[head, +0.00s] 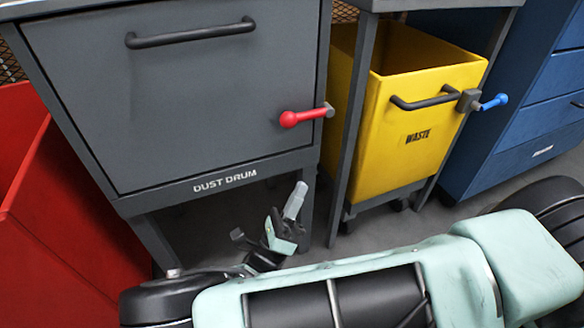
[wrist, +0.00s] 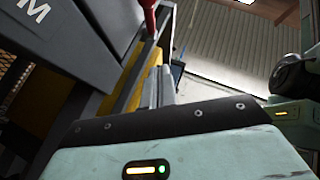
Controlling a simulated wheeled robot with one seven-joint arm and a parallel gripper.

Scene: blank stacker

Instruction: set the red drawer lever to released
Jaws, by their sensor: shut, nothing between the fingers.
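The red drawer lever (head: 302,117) is at the right edge of the grey dust drum drawer (head: 190,95). Its arm lies nearly level, with its knob to the left of a grey pivot. In the wrist view, part of the red lever (wrist: 149,20) shows at the top, beyond the fingers. My gripper (head: 296,197) is below the lever in the head view, by the drum's lower right leg, fingers pointing up. Its fingers (wrist: 160,80) also show in the wrist view, shut and empty. It appears apart from the lever.
A yellow waste bin (head: 385,135) with a black handle stands right of the drum, with a blue lever (head: 493,102) at its right. A blue drawer cabinet (head: 535,115) is at the far right. A red bin (head: 60,240) stands at the left. Open space lies under the drum.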

